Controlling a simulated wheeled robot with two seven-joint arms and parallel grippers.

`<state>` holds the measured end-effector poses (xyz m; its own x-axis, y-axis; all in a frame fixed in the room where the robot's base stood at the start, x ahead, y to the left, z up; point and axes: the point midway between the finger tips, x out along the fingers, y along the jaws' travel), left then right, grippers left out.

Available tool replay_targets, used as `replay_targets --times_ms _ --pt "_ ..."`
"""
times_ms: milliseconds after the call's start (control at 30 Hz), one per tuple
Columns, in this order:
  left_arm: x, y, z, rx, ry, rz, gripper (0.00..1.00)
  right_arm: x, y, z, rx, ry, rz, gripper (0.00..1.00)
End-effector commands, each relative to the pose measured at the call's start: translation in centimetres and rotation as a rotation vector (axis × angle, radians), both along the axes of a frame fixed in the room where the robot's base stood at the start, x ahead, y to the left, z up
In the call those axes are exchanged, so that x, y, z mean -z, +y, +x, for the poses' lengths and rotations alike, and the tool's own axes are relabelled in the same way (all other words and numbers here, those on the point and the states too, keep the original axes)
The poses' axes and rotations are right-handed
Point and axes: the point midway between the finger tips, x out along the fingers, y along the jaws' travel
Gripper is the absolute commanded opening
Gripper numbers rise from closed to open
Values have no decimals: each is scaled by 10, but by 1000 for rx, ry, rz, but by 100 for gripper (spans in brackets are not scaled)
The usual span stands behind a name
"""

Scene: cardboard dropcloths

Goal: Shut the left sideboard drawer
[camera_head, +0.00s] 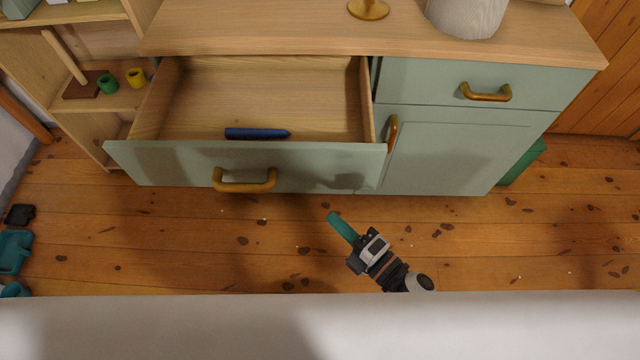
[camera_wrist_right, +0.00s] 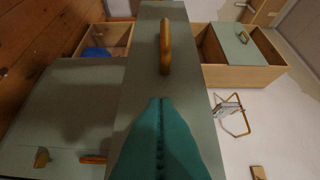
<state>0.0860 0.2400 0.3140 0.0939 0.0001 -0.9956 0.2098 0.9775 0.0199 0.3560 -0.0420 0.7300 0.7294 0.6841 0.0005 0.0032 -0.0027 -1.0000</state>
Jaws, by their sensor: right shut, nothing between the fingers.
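The left drawer of the sideboard stands pulled out, its pale green front (camera_head: 200,165) well ahead of the cabinet. Its brass handle (camera_head: 245,182) faces me, and a dark blue object (camera_head: 257,133) lies inside behind the front. My right gripper (camera_head: 335,220) has teal fingers and is shut and empty. It is in front of the drawer, to the right of the handle, apart from the front in the head view. In the right wrist view the shut fingers (camera_wrist_right: 160,105) point towards a green front with a handle (camera_wrist_right: 165,45). My left gripper is not in view.
The right drawer (camera_head: 430,82) and the door below (camera_head: 455,150) are shut. A vase (camera_head: 467,15) and brass base (camera_head: 368,9) stand on top. An open shelf (camera_head: 112,100) with small cups is left. Teal objects (camera_head: 14,250) lie at the left edge.

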Motion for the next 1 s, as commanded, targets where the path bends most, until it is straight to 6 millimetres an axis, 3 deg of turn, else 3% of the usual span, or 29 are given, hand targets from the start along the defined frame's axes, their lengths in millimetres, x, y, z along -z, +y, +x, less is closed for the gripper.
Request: replay_targets --times_ms 333,600,1000 --pt "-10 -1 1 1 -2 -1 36 -2 51 56 1 0 1 0" --pt "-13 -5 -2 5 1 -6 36 0 47 88 2 3 0 0" --pt "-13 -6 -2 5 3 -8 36 1 46 92 2 4 1 0"
